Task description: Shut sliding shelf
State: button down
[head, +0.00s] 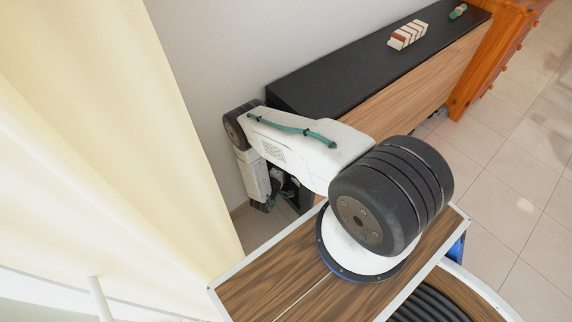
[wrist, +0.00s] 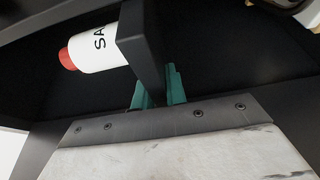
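The black-topped unit (head: 370,66) with a wood-grain front stands against the wall in the head view. My arm reaches down at its left end, where my gripper is too small and hidden to make out. In the wrist view, the two teal fingers of my gripper (wrist: 159,92) lie on either side of a dark upright bar (wrist: 143,42), with no clear gap seen. The bar seems part of the shelf, but I cannot tell which part. Behind it is a dark compartment (wrist: 225,45). A white bottle with a red cap (wrist: 95,48) shows there, partly hidden by the bar.
A striped block (head: 408,35) and a small green object (head: 458,11) lie on the unit's top. An orange wooden chest (head: 497,60) stands at its right end. A cream curtain (head: 110,110) hangs at the left. Tiled floor (head: 515,165) is open at the right.

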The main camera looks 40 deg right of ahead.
jog(key=shift+w+d, duration=0.1)
jog(key=shift+d, duration=1.95)
jog(key=c, duration=1.4)
grip_release()
jog(key=shift+d, duration=0.25)
jog(key=shift+c, duration=0.2)
jog(key=shift+a, duration=0.15)
jog(key=shift+a, duration=0.3)
jog(key=v, duration=0.7)
jog(key=shift+s, duration=0.2)
